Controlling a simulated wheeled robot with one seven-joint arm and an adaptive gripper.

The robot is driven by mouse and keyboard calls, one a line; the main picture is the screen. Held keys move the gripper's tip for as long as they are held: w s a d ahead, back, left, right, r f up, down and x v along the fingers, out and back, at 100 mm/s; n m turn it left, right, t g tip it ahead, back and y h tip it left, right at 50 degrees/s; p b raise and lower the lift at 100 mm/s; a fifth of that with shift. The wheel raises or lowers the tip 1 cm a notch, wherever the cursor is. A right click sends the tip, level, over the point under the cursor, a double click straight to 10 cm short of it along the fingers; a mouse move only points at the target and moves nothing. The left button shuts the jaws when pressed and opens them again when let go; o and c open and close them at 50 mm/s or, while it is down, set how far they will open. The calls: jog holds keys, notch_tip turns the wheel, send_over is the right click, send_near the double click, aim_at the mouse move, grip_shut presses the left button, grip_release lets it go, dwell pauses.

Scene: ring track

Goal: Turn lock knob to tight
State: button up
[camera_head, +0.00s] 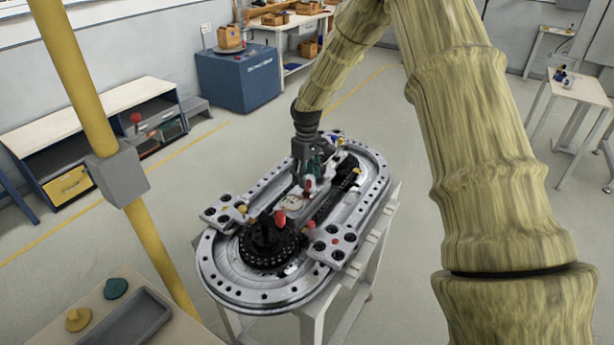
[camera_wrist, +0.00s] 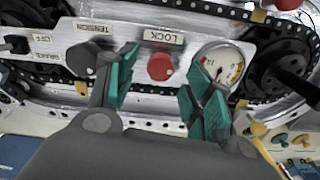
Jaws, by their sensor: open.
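The lock knob (camera_wrist: 160,67) is round and red. In the wrist view it sits on a metal panel just below the "LOCK" label (camera_wrist: 162,36). My gripper (camera_wrist: 161,80) is open, with one teal finger on each side of the knob and visible gaps between. I cannot tell how deep the fingertips reach around it. In the head view my gripper (camera_head: 306,170) points down over the middle of the ring track (camera_head: 228,284), hiding much of the panel. No mark on the knob shows its turned position.
A round dial gauge (camera_wrist: 222,62) is close to the right finger. A dark knob (camera_wrist: 82,59) under a "TENSION" label is left of the left finger. A chain (camera_wrist: 200,12) runs behind the panel. In the head view a yellow post (camera_head: 75,80) stands at left.

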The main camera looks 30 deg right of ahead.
jog(key=shift+f, duration=0.95)
jog(key=c, duration=1)
jog(key=shift+n, duration=0.6)
jog(key=o, duration=1)
